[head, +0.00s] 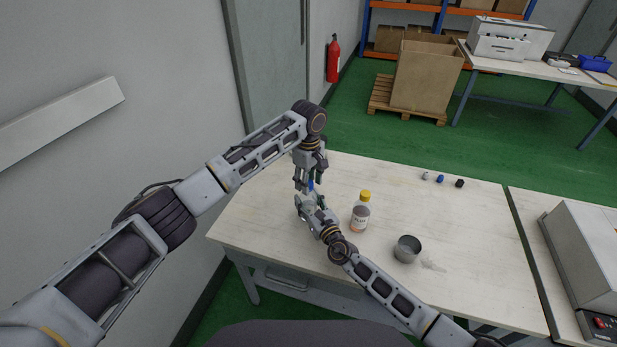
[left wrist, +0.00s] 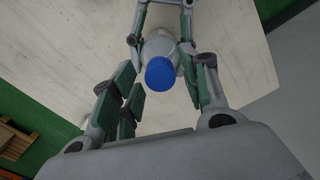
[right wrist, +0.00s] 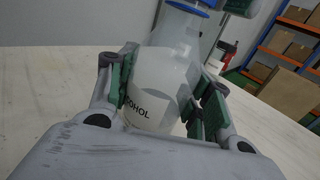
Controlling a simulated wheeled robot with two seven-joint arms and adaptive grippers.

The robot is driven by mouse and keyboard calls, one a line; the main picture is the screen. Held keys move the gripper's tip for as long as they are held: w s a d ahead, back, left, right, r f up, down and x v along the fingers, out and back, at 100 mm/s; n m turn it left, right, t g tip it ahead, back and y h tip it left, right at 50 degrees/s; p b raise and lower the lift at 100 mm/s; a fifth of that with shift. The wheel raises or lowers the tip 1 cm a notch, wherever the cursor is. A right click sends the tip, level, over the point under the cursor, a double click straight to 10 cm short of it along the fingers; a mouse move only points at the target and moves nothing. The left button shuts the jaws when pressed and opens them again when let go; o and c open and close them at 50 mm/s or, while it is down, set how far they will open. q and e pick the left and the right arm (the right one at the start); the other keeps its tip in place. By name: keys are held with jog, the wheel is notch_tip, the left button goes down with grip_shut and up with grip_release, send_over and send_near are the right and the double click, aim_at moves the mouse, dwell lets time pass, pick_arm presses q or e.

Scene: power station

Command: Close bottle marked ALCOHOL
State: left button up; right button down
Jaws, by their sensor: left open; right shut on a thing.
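The bottle marked ALCOHOL (right wrist: 160,75) is clear and upright, with "OHOL" readable on it in the right wrist view. My right gripper (right wrist: 160,100) is shut on its body; in the head view this gripper (head: 308,205) is near the table's left part. A blue cap (left wrist: 160,72) is at the bottle's mouth, and its edge shows in the right wrist view (right wrist: 190,6). I cannot tell whether it is tight. My left gripper (head: 309,183) points down from above, open, with its fingers (left wrist: 165,85) either side of the cap. The bottle is mostly hidden in the head view.
A bottle with a yellow cap (head: 361,212) stands just right of my right gripper. A grey metal cup (head: 407,249) is further right. A white cap (head: 425,176), a blue cap (head: 440,179) and a black cap (head: 459,183) lie at the back. The table's (head: 480,245) right part is mostly clear.

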pick_arm(q)
grip_shut()
dwell(0.3)
